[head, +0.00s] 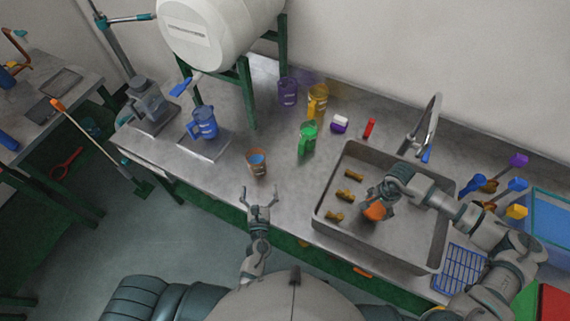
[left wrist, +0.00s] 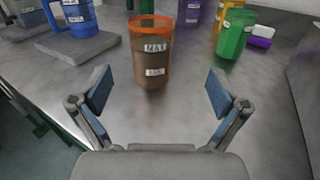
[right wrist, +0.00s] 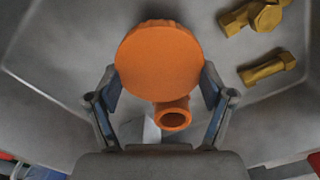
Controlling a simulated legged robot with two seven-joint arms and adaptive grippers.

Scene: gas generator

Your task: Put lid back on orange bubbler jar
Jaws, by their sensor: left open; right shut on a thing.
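The orange bubbler jar (head: 257,163) stands upright and open-topped on the counter. In the left wrist view the jar (left wrist: 152,55) shows an orange rim, a brownish see-through body and white labels. My left gripper (head: 261,190) is open and empty just in front of the jar; its fingers (left wrist: 158,92) are spread wide with the jar beyond them. The orange lid (head: 375,211) is in my right gripper (head: 372,200), over the sink. In the right wrist view the lid (right wrist: 159,60) is a round disc with a short tube, between the two fingers (right wrist: 160,100).
The sink (head: 333,196) holds several brass fittings (head: 345,194). A green jug (head: 307,139), yellow jug (head: 317,101), purple jug (head: 288,92) and blue jug (head: 203,122) stand behind the orange jar. A faucet (head: 432,120) rises behind the sink. Counter between jar and sink is clear.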

